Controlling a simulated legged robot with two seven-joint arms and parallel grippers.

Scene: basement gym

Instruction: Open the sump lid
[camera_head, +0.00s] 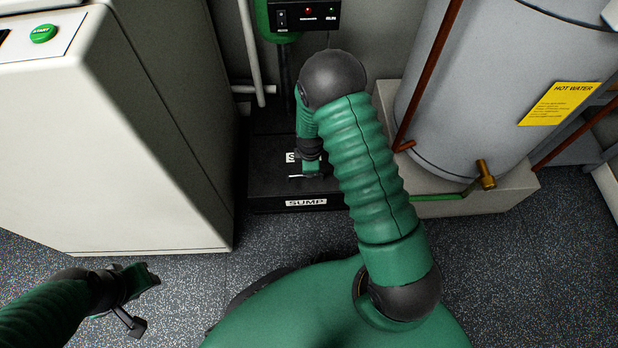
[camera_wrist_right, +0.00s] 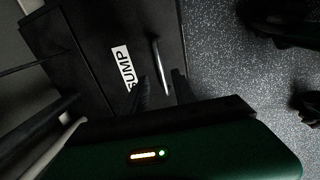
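The sump (camera_head: 265,188) is a low black box on the floor with a white SUMP label on its front. Its flat black lid (camera_wrist_right: 97,28) carries another SUMP label and a thin pale bar handle (camera_wrist_right: 157,58). The handle also shows in the head view (camera_head: 294,176). The lid looks flat and closed. My right gripper (camera_head: 310,170) is low over the lid at the handle. In the right wrist view its fingers (camera_wrist_right: 163,92) are apart, with the handle's near end between or just beyond them. My left gripper (camera_head: 146,300) is open and empty above the floor at lower left.
A white cabinet (camera_head: 140,150) with a green START button stands left of the sump. A grey hot water tank (camera_head: 480,90) on a pale plinth (camera_head: 470,200) stands to the right, with copper pipes. A black control box (camera_head: 310,16) hangs behind. Speckled floor in front is open.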

